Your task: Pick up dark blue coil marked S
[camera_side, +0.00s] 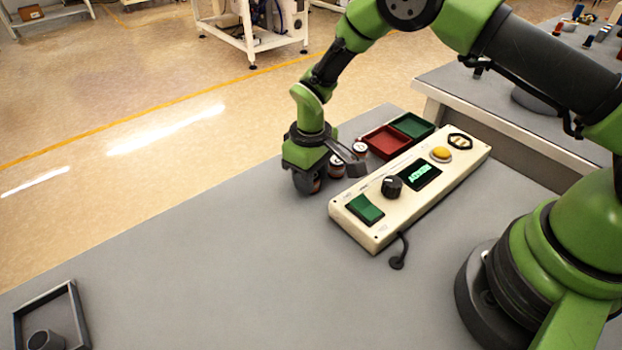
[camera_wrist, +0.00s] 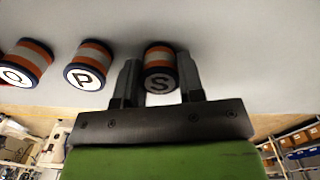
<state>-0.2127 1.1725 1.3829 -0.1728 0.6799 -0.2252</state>
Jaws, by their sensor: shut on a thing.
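The coil marked S (camera_wrist: 160,72) stands between the two fingers of my gripper (camera_wrist: 160,85) in the wrist view. It has orange and grey bands, and its lettered end is in shadow; I cannot make out dark blue on it. My gripper is shut on this coil, a finger against each side. In the side view my gripper (camera_side: 308,182) is low at the table, left of the control box, and mostly hides the held coil. I cannot tell whether the coil still touches the table.
A coil marked P (camera_wrist: 89,66) and one marked Q (camera_wrist: 25,64) stand in a row left of the held coil. The control box (camera_side: 377,227), red tray (camera_side: 386,142) and green tray (camera_side: 411,126) are close to the right. The grey table (camera_side: 200,260) is clear in front.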

